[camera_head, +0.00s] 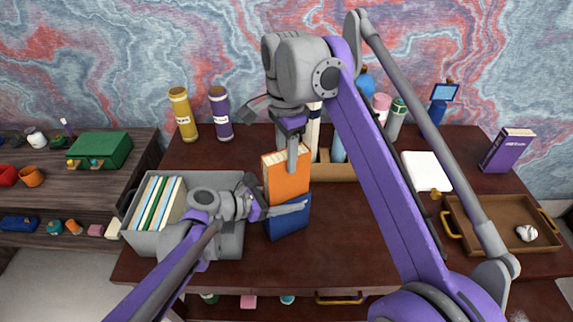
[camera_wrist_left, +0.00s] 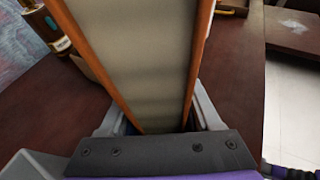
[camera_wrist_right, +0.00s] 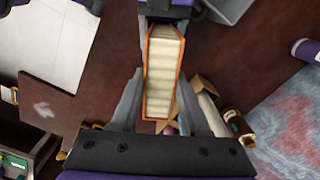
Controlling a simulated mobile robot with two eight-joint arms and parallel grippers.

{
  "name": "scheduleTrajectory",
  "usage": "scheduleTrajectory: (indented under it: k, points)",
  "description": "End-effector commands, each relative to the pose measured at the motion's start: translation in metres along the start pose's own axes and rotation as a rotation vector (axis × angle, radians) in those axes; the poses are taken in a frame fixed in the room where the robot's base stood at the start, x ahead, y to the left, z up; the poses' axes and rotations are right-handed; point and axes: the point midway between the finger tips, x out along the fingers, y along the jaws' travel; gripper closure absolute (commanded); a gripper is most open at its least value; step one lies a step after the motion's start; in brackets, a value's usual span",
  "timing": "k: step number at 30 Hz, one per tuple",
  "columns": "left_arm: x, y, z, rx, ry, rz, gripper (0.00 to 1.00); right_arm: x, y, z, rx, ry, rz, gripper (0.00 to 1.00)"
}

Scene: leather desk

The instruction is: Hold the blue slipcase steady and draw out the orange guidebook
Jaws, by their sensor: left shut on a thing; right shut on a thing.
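The orange guidebook (camera_head: 286,181) stands upright in the head view, its lower part inside the blue slipcase (camera_head: 288,220) on the desk. My right gripper (camera_head: 292,160) comes from above and is shut on the guidebook near its top. My left gripper (camera_head: 285,210) comes from the left and is shut on the slipcase, one finger across its front. In the left wrist view the guidebook's cream page edges (camera_wrist_left: 135,60) rise between the fingers, and the slipcase is mostly hidden. In the right wrist view the guidebook (camera_wrist_right: 162,75) lies between the fingers.
A grey bin (camera_head: 228,243) with several books stands left of the slipcase. A wooden organiser (camera_head: 340,172) with bottles is behind it. A white pad (camera_head: 426,170), a brown tray (camera_head: 490,240) and a purple book (camera_head: 507,150) are at the right. The front middle desk is clear.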

Motion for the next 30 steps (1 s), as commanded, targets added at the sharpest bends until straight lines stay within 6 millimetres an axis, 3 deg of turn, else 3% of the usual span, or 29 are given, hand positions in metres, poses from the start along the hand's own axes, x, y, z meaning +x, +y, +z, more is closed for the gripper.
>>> scheduleTrajectory:
  k: [9,10,15,24,30]
  points:
    - [0.0,0.0,0.0,0.0,0.0,0.0,0.94,-0.003,0.0,0.0,0.0,0.0,0.0,1.0]
    - [0.0,0.0,0.0,0.0,0.0,0.0,0.3,-0.003,0.0,0.0,0.0,0.0,0.0,1.0]
    - [0.0,0.0,0.0,0.0,0.0,0.0,0.0,-0.003,0.0,0.0,0.0,0.0,0.0,1.0]
    - [-0.003,0.0,0.0,0.0,0.0,0.001,0.0,-0.003,0.0,0.0,0.0,0.0,0.0,1.0]
    - [-0.031,0.001,0.0,-0.001,0.001,0.005,0.0,-0.003,0.0,0.0,0.0,0.0,0.0,1.0]
